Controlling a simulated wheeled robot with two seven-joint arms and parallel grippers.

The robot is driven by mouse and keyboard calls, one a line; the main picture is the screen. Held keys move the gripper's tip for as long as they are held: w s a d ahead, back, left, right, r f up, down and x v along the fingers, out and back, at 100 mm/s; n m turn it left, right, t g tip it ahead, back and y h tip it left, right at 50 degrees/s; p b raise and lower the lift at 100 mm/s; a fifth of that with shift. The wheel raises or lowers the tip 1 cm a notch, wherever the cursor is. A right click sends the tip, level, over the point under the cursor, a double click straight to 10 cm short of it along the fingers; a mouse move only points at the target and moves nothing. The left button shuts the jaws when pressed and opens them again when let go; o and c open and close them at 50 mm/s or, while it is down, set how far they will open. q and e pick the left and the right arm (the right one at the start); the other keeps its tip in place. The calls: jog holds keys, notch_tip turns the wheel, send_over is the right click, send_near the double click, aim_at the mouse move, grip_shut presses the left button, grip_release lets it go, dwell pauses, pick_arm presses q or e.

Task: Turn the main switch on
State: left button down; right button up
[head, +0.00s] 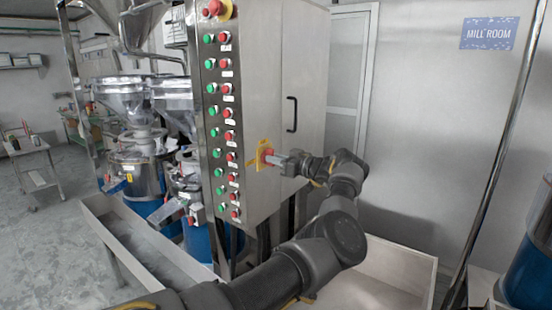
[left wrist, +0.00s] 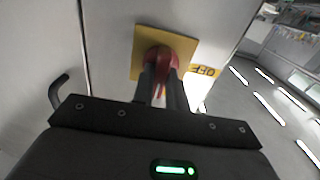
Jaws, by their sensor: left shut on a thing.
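The main switch (head: 265,154) is a red rotary knob on a yellow plate, on the side of the steel control cabinet (head: 262,100). In the left wrist view the red knob (left wrist: 160,58) sits on its square yellow plate (left wrist: 184,42), with a yellow "OFF" label (left wrist: 205,71) beside it. My left gripper (head: 276,158) is at the switch, its fingers (left wrist: 161,88) shut on the red knob. The fingers hide part of the knob, so its exact angle is hard to tell. My right gripper is not in view.
Rows of green and red buttons (head: 219,120) run down the cabinet's front left panel, under a red emergency button (head: 216,8). A black door handle (head: 291,114) is on the cabinet's side. Metal hoppers and mills (head: 122,95) stand at left.

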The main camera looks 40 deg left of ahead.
pick_arm(q)
jog(key=shift+f, duration=0.1)
dwell(0.4)
jog(key=c, duration=1.4)
grip_release()
jog(key=w+d+b, duration=0.1)
jog(key=d+b, duration=0.3)
jog(key=d, duration=0.6)
jog(key=shift+d+b, duration=0.4)
jog(key=shift+w, duration=0.1)
